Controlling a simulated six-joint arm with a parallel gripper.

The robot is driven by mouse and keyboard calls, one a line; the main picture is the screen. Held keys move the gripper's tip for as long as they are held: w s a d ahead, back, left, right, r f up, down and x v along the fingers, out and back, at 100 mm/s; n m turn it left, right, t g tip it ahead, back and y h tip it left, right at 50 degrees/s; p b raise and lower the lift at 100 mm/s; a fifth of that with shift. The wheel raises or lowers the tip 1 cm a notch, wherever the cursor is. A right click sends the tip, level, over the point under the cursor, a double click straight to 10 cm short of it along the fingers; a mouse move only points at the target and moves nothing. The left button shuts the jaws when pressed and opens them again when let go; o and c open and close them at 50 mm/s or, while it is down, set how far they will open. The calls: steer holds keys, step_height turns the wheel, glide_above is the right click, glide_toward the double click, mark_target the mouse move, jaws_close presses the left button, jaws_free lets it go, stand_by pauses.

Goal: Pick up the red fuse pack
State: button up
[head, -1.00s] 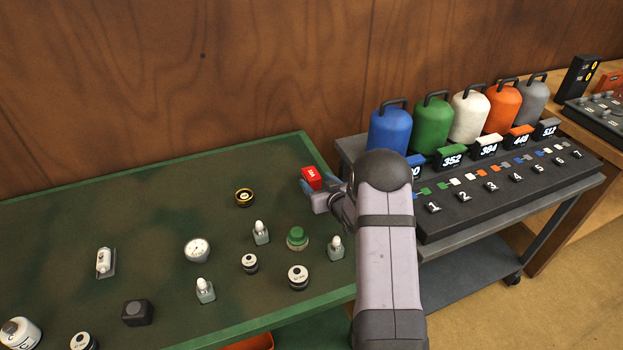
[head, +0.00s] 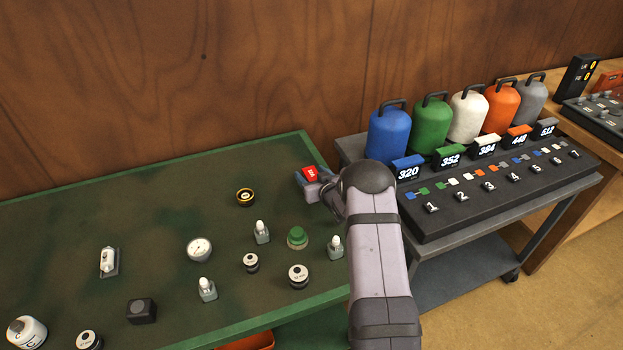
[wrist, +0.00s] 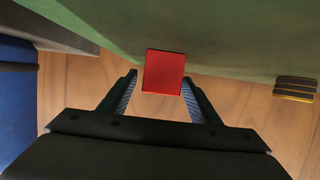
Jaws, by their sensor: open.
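The red fuse pack (head: 310,173) is a small red block with a white mark, near the back right corner of the green table. In the wrist view the red fuse pack (wrist: 164,71) shows as a plain red face just past the fingertips, centred between them. My gripper (wrist: 160,84) is open, with one dark ridged finger on each side of the pack and a visible gap to each. In the head view my gripper (head: 313,185) is at the pack and partly covers its lower part.
The green table (head: 140,200) holds a black and yellow round part (head: 245,197), a white gauge (head: 199,249), a green-capped knob (head: 297,238) and several small bottles. A grey cart (head: 460,255) with coloured canisters stands close on the right. The wooden wall is behind.

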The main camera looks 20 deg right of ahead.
mark_target(312, 173)
steer(key=c, duration=1.2)
steer(key=shift+o, duration=0.2)
steer(key=shift+r+b, duration=0.9)
steer(key=shift+r, duration=4.1)
